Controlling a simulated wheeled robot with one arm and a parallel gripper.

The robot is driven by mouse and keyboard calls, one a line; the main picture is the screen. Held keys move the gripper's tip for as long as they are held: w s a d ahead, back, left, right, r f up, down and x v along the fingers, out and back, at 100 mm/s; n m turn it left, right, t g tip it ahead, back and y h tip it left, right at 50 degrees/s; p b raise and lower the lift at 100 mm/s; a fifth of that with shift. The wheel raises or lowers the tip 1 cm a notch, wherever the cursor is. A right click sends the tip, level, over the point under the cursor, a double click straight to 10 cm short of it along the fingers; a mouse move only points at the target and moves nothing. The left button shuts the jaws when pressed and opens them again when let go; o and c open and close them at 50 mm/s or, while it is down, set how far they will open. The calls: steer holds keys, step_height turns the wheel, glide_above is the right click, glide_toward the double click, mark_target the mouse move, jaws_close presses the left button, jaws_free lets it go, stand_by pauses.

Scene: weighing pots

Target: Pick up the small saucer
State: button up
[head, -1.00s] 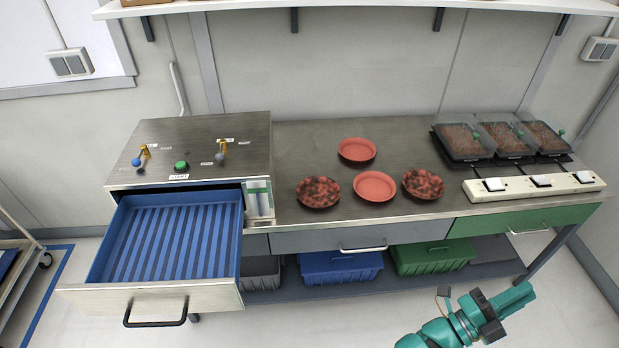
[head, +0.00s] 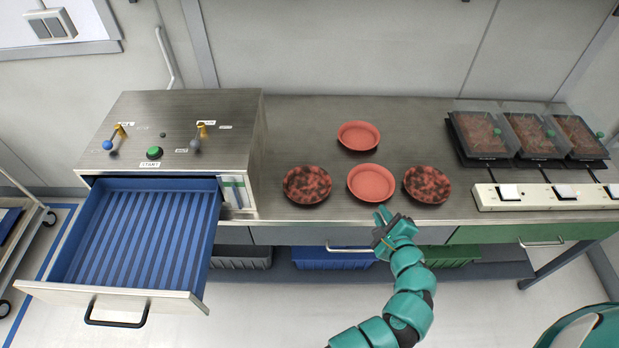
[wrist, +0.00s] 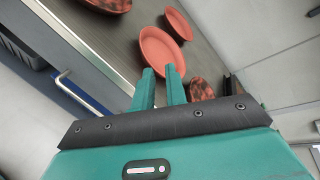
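Two plain red saucers and two dark-speckled ones lie on the steel counter (head: 320,120). In the head view one plain saucer (head: 358,136) is at the back and the other (head: 371,183) is at the front middle, between the left speckled saucer (head: 307,184) and the right speckled saucer (head: 427,184). Their sizes look close; I cannot tell which is the small one. My gripper (head: 382,214) is at the counter's front edge, just short of the front plain saucer. In the wrist view its fingers (wrist: 160,72) are apart and empty, pointing at that saucer (wrist: 160,48).
A steel box with an open blue-lined drawer (head: 140,235) stands at the left. Lidded trays (head: 480,135) and a white switch strip (head: 540,196) are at the right. Bins (head: 335,258) sit on a lower shelf. Bare counter surrounds the back saucer.

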steer(key=s+a+n+g+y, duration=0.25)
steer(key=a+y, duration=0.35)
steer(key=a, duration=0.5)
steer(key=b, duration=0.1)
glide_toward(296, 200)
steer(key=shift+w+a+f+m+g+y, duration=0.15)
steer(key=shift+w+a+m+g, duration=0.1)
steer(key=shift+w, duration=0.25)
steer(key=shift+w+a+m+g+y, duration=0.1)
steer(key=shift+w+a+m+y, duration=0.15)
steer(key=shift+w, duration=0.25)
steer(key=shift+x, duration=2.95)
steer(key=shift+w+a+f, duration=0.3)
steer(key=shift+w, duration=0.05)
jaws_close()
steer(key=shift+r, duration=0.1)
